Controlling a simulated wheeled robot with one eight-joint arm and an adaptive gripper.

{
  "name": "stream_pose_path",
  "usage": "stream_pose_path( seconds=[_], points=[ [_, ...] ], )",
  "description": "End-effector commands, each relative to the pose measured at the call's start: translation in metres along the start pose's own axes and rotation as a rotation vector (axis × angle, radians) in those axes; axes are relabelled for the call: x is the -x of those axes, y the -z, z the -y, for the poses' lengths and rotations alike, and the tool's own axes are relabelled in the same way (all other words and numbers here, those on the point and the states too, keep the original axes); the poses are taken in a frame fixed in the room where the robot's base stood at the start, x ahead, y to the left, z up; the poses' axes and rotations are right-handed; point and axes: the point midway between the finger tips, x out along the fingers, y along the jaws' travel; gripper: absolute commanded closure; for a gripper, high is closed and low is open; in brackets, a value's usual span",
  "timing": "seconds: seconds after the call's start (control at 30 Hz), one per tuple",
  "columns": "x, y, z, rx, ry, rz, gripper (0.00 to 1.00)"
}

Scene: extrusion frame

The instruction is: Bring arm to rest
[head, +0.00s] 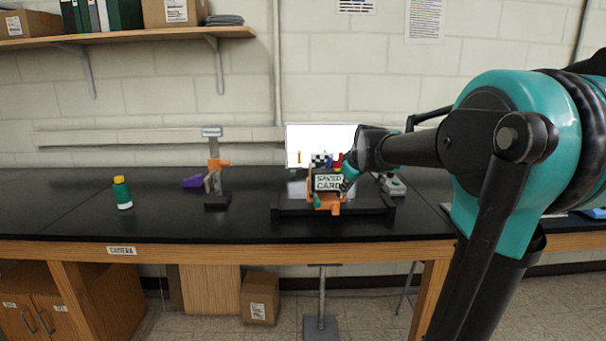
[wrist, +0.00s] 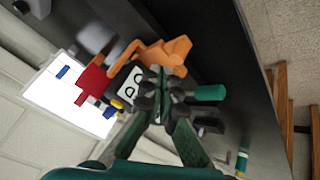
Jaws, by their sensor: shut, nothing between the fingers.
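My gripper (head: 347,183) is shut and empty, in front of the black frame (head: 376,208) on the bench. In the wrist view my gripper (wrist: 157,92) has its fingertips together, over part of a white card. In the head view this card (head: 329,183) reads "SAVED CARD" and stands at an orange holder (head: 328,202). The orange holder also shows in the wrist view (wrist: 175,52). I cannot tell whether the fingertips touch the card. My arm reaches in from the right.
A white panel (head: 304,140) stands behind the frame. A green bottle with a yellow cap (head: 122,193), a purple object (head: 192,182) and a stand with an orange clamp (head: 214,164) are to the left. The black bench (head: 80,218) is clear at its front left.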

Motion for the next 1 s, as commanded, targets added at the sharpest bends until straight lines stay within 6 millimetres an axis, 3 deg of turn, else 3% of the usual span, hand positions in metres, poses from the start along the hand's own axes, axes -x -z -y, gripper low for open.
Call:
stream_pose_path(
  seconds=[0.03, 0.3, 0.5, 0.6, 0.7, 1.0],
  points=[
    [-0.004, -0.031, 0.020, -0.055, 0.008, 0.026, 1.00],
    [-0.012, -0.189, 0.123, -0.379, 0.024, 0.176, 1.00],
    [-0.008, -0.283, 0.186, -0.571, 0.006, 0.267, 1.00],
    [-0.005, -0.311, 0.205, -0.631, -0.002, 0.295, 1.00],
    [-0.004, -0.326, 0.214, -0.662, -0.009, 0.310, 1.00],
    [-0.003, -0.330, 0.217, -0.672, -0.010, 0.315, 1.00]
  ],
)
